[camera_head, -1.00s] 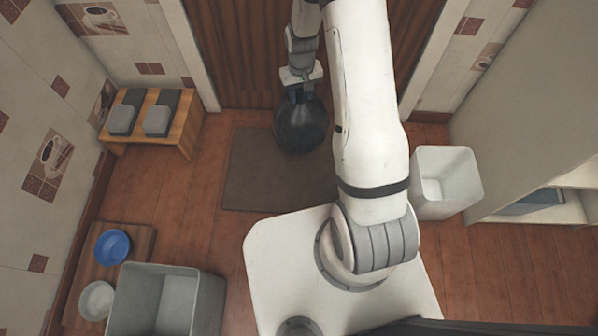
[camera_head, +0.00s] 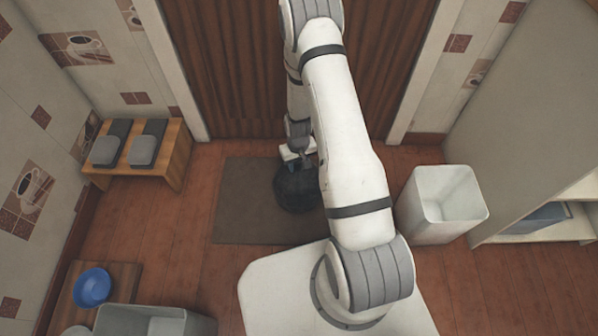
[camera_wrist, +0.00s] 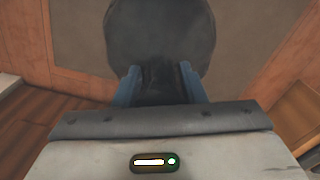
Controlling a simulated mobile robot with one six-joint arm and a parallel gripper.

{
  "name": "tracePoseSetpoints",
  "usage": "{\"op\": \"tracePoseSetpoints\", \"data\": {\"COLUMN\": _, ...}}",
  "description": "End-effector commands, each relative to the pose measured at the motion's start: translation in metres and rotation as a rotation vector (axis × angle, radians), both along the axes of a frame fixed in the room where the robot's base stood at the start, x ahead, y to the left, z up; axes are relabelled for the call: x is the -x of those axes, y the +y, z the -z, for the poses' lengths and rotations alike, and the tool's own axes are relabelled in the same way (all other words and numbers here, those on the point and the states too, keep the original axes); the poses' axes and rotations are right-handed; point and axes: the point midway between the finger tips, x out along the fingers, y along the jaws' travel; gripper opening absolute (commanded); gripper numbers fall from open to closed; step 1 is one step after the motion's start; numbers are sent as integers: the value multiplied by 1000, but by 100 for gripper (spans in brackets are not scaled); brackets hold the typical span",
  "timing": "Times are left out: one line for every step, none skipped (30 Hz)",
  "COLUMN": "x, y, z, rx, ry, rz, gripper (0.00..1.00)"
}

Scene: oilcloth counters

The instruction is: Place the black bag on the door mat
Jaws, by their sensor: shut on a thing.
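The black bag (camera_head: 297,192) is dark and rounded, and in the head view it appears over the right part of the brown door mat (camera_head: 243,200). My gripper (camera_head: 297,160) is above the bag and shut on its top. In the wrist view the gripper's blue fingers (camera_wrist: 160,85) close on the dark neck of the bag (camera_wrist: 162,35), with the mat (camera_wrist: 85,35) behind it. My arm hides the bag's right edge and part of the mat. I cannot tell whether the bag touches the mat.
A brown door (camera_head: 275,75) stands behind the mat. A wooden bench (camera_head: 172,160) with grey shoes is at left. A white bin (camera_head: 440,205) is at right. A blue bowl (camera_head: 92,287) and a grey bin (camera_head: 150,322) are at front left. The mat's left part is bare.

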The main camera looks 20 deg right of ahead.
Motion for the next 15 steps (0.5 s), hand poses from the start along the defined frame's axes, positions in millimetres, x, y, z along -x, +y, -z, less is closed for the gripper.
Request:
{"op": "tracePoseSetpoints", "data": {"x": -1, "y": 0, "z": 5, "rx": 0, "ry": -2, "rz": 0, "gripper": 0}}
{"op": "tracePoseSetpoints", "data": {"x": -1, "y": 0, "z": 8, "rx": 0, "ry": -2, "rz": 0, "gripper": 0}}
{"op": "tracePoseSetpoints", "data": {"x": -1, "y": 0, "z": 14, "rx": 0, "ry": -2, "rz": 1, "gripper": 0}}
{"op": "tracePoseSetpoints", "data": {"x": -1, "y": 0, "z": 18, "rx": 0, "ry": -1, "rz": 1, "gripper": 0}}
{"op": "tracePoseSetpoints", "data": {"x": -1, "y": 0, "z": 23, "rx": 0, "ry": -1, "rz": 1, "gripper": 0}}
{"op": "tracePoseSetpoints", "data": {"x": 0, "y": 0, "z": 29, "rx": 0, "ry": 0, "rz": 1, "gripper": 0}}
{"op": "tracePoseSetpoints", "data": {"x": -1, "y": 0, "z": 31, "rx": 0, "ry": -1, "rz": 1, "gripper": 0}}
{"op": "tracePoseSetpoints", "data": {"x": -1, "y": 0, "z": 33, "rx": 0, "ry": -1, "rz": 1, "gripper": 0}}
{"op": "tracePoseSetpoints", "data": {"x": -1, "y": 0, "z": 35, "rx": 0, "ry": -1, "rz": 1, "gripper": 0}}
{"op": "tracePoseSetpoints", "data": {"x": -1, "y": 0, "z": 34, "rx": 0, "ry": -1, "rz": 1, "gripper": 0}}
{"op": "tracePoseSetpoints", "data": {"x": -1, "y": 0, "z": 34, "rx": 0, "ry": -2, "rz": 1, "gripper": 0}}
{"op": "tracePoseSetpoints", "data": {"x": -1, "y": -1, "z": 33, "rx": 0, "ry": -2, "rz": 1, "gripper": 0}}
{"op": "tracePoseSetpoints", "data": {"x": -1, "y": -1, "z": 33, "rx": 0, "ry": -2, "rz": 1, "gripper": 0}}
{"op": "tracePoseSetpoints", "data": {"x": -1, "y": -1, "z": 33, "rx": 0, "ry": -2, "rz": 1, "gripper": 0}}
{"op": "tracePoseSetpoints", "data": {"x": -1, "y": -1, "z": 33, "rx": 0, "ry": -2, "rz": 1, "gripper": 0}}
